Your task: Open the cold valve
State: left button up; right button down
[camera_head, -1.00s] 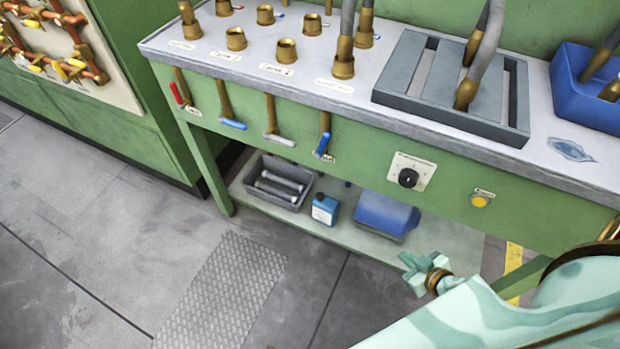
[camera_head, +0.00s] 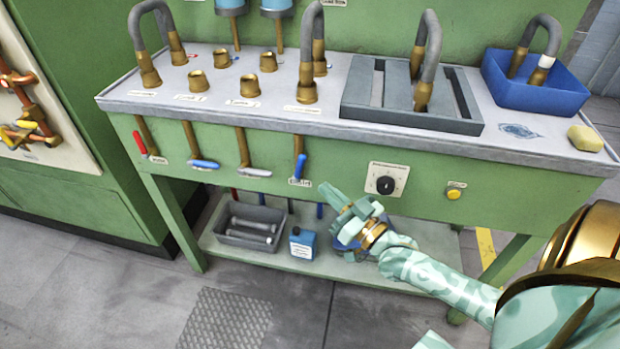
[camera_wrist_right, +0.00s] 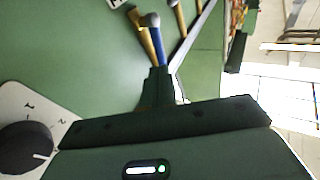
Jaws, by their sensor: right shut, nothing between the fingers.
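A row of brass valves with coloured levers hangs on the green bench front: a red lever (camera_head: 140,143) at the left, a blue lever (camera_head: 205,164), a grey-white lever (camera_head: 254,172), and a second blue lever (camera_head: 299,167) at the right, pointing down. I cannot read which label says cold. My right gripper (camera_head: 330,192) is shut and empty, just below and right of the rightmost blue lever. In the right wrist view, its fingers (camera_wrist_right: 158,85) are in line with a blue lever (camera_wrist_right: 157,45); whether they touch it is unclear. My left gripper is not in view.
A black dial (camera_head: 385,185) and a yellow button (camera_head: 453,194) are right of the valves. The dial also shows in the wrist view (camera_wrist_right: 25,150). A grey bin (camera_head: 248,240) and a blue bottle (camera_head: 302,244) stand on the lower shelf. Hoses and fittings crowd the bench top.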

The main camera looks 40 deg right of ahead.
aim_at(302, 168)
jog(key=b+x, duration=0.1)
jog(key=x, duration=0.3)
jog(key=shift+w, duration=0.3)
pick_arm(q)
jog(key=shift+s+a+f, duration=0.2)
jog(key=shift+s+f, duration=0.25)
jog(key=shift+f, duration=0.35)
pick_arm(e)
jog(key=shift+w+a+r, duration=0.1)
jog(key=shift+w+r, duration=0.1)
jog(key=shift+w, duration=0.5)
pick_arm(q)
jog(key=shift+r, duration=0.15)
pick_arm(e)
jog(key=shift+r, duration=0.1)
